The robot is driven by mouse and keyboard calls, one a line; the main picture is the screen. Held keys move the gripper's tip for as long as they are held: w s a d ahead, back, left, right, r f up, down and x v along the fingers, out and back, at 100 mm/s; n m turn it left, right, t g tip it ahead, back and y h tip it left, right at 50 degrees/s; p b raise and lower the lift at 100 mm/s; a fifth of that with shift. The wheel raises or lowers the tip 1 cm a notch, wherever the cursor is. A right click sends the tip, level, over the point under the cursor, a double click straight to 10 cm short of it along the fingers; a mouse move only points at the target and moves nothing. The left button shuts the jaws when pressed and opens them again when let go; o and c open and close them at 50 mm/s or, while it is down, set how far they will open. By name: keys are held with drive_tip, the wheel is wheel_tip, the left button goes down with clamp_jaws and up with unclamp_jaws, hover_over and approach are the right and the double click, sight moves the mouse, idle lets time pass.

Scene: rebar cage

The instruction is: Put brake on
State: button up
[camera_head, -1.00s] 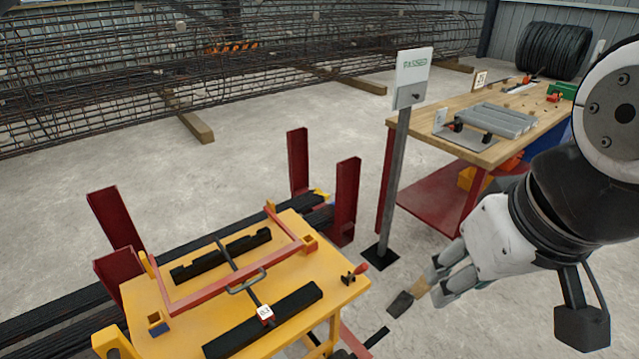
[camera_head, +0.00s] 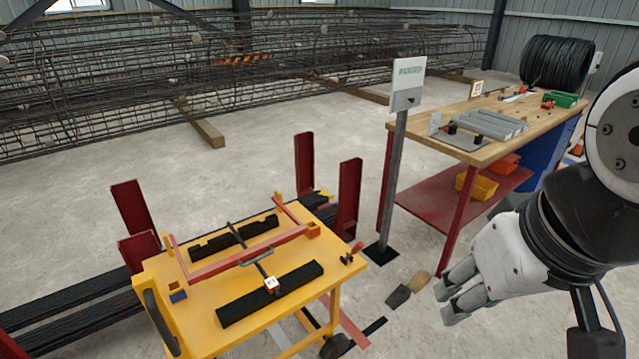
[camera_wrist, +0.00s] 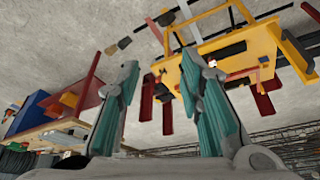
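A yellow cart (camera_head: 190,325) stands in the lower middle of the head view. A small lever with a red knob (camera_head: 357,247) sits at its right corner. A dark caster wheel (camera_head: 336,346) shows under the cart's right end, cut by the lower edge; whether a brake on it is set cannot be told. The cart also appears in the wrist view (camera_wrist: 262,45), upper right. My gripper (camera_head: 450,302) hangs to the right of the cart, apart from it. In the wrist view its two fingers (camera_wrist: 160,62) are spread with nothing between them.
A brush (camera_head: 408,289) lies on the floor between cart and gripper. A sign post (camera_head: 397,170) stands behind it. A workbench (camera_head: 470,150) is at the right. Red uprights (camera_head: 348,195) and black bars flank the cart's far side. Rebar cages (camera_head: 200,80) fill the back.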

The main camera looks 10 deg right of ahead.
drive_tip(key=shift+w+f, duration=0.1)
drive_tip(key=shift+f, duration=0.05)
drive_tip(key=c, duration=0.4)
drive_tip(key=w+a+f+m+y+b, duration=0.1)
drive_tip(key=w+f+m+b, duration=0.1)
drive_tip(key=w, duration=0.1)
drive_tip(key=w+a+f+m+y+b, duration=0.1)
drive_tip(key=w+a+f+m+b, duration=0.1)
drive_tip(key=w+f, duration=0.1)
drive_tip(key=w+a+f+m+y+b, duration=0.1)
drive_tip(key=w+f+m+b, duration=0.1)
drive_tip(key=w, duration=0.2)
drive_tip(key=shift+a+f+m+b, duration=0.25)
drive_tip(key=shift+f+m+b, duration=0.15)
clamp_jaws()
drive_tip(key=w+d+f+m+t+y+b, duration=0.1)
drive_tip(key=w+d+f+m+b, duration=0.1)
drive_tip(key=w+f+m+b, duration=0.6)
drive_tip(key=w+d+f+m+t+y+b, duration=0.15)
drive_tip(key=w+f+m+b, duration=0.25)
drive_tip(key=w+f+m, duration=0.75)
drive_tip(key=w+d+f+m+h+b, duration=0.2)
drive_tip(key=w+d+f+m+b, duration=0.2)
drive_tip(key=f, duration=0.5)
drive_tip(key=w+d+m+t, duration=0.1)
drive_tip(key=w+d+m, duration=0.1)
drive_tip(key=w+d, duration=0.1)
drive_tip(key=shift+f+b, duration=0.3)
